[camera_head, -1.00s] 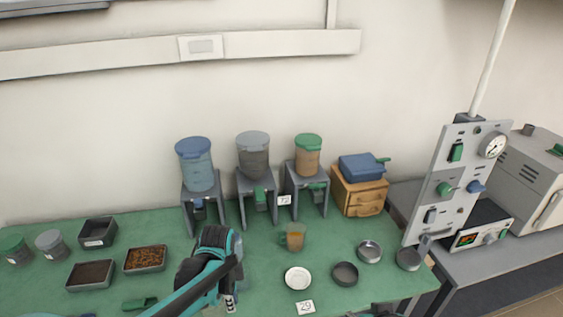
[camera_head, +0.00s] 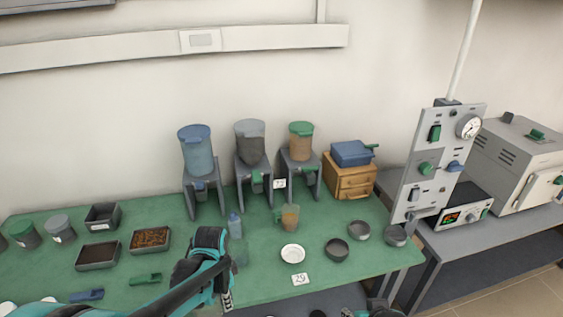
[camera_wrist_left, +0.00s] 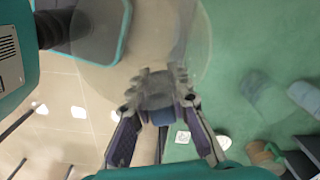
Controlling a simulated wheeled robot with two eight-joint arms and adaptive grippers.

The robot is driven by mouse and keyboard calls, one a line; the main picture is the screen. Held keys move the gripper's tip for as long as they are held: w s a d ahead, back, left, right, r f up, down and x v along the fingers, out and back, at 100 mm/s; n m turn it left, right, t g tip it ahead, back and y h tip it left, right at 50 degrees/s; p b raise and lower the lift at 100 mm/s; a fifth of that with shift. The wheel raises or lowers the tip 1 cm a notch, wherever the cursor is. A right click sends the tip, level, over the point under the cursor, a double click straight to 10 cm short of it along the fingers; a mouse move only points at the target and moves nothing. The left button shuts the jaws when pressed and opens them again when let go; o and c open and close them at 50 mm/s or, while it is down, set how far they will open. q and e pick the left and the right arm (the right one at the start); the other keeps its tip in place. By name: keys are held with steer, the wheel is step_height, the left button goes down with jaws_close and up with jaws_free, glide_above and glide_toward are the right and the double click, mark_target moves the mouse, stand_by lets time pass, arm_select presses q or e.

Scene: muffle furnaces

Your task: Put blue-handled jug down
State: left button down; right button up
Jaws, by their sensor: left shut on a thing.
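My left gripper (camera_head: 227,292) hangs near the front edge of the green table (camera_head: 330,280). In the left wrist view its fingers (camera_wrist_left: 163,84) are shut on the blue-grey handle (camera_wrist_left: 160,103) of the blue-handled jug. The clear, see-through jug (camera_wrist_left: 150,45) shows there as a large pale round outline, with floor and green table visible through it. In the head view the jug (camera_head: 240,252) shows only faintly beside my gripper. Its base is hard to make out, so I cannot tell whether it touches the table. My right arm shows only in part at the bottom edge, its fingers unclear.
A white dish (camera_head: 293,254), a "29" card (camera_head: 300,279) and dark bowls (camera_head: 337,250) lie to the right. Trays (camera_head: 150,240) and scoops (camera_head: 146,279) are left.

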arm_select(q)
steer(key=shift+a+f+n, duration=0.1)
steer(key=shift+f+n, duration=0.15)
steer(key=shift+n, duration=0.45)
steer(key=f+n, duration=0.1)
steer(key=n, duration=0.2)
steer(key=w+a+f+n, duration=0.1)
steer(key=f+n, duration=0.1)
steer(key=n, duration=0.1)
steer(key=f+n, duration=0.1)
steer(key=n, duration=0.3)
steer(key=shift+w+a+f+b, duration=0.2)
steer(key=shift+w+a+b, duration=0.1)
steer(key=shift+a+b, duration=0.1)
